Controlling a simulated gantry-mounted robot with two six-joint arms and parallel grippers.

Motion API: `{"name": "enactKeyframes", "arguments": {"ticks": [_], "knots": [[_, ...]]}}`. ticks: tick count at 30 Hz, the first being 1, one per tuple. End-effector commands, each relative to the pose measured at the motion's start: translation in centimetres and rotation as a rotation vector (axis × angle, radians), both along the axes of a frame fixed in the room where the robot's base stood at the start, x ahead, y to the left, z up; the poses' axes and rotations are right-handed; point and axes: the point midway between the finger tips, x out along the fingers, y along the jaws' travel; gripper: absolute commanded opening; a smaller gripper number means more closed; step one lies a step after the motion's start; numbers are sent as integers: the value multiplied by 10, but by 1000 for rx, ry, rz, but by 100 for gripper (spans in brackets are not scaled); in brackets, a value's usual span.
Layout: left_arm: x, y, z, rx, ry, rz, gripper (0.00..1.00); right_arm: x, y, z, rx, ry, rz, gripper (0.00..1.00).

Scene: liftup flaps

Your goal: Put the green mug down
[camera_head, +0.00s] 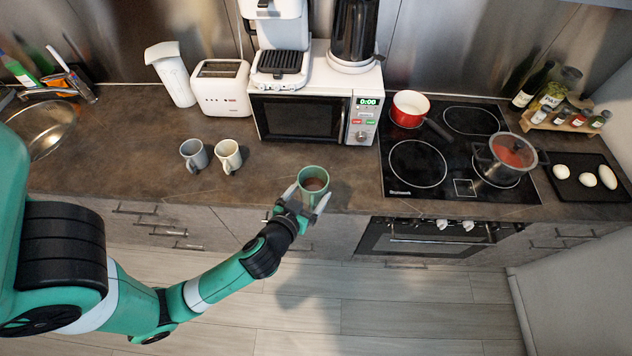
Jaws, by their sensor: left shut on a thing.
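The green mug (313,180) is upright at the front edge of the dark counter (290,166), in front of the microwave. My left gripper (307,199) is shut on it from the front, with its fingers around the mug's near side. I cannot tell whether the mug's base touches the counter or is a little above it. My right gripper is not in view.
A grey mug (194,154) and a cream mug (229,156) stand to the left. The microwave (312,117) is behind, with a coffee machine on top. The stove (446,150) with a red pan (409,107) and a glass-lidded pot (507,157) is to the right.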

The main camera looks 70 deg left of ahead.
Motion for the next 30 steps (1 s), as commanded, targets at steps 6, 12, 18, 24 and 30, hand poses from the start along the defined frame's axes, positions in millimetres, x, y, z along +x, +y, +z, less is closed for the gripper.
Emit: {"name": "enactKeyframes", "arguments": {"ticks": [6, 12, 18, 24, 30], "knots": [[7, 8, -9, 1, -5, 3, 0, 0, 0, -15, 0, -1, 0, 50], [32, 42, -25, 2, -6, 7, 0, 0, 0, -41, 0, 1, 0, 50], [63, 80, -54, 2, 0, 3, 0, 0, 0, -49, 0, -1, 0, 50], [80, 102, -87, 2, -1, 1, 0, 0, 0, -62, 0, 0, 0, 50], [85, 106, -92, 3, -3, -1, 0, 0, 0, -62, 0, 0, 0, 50]]}}
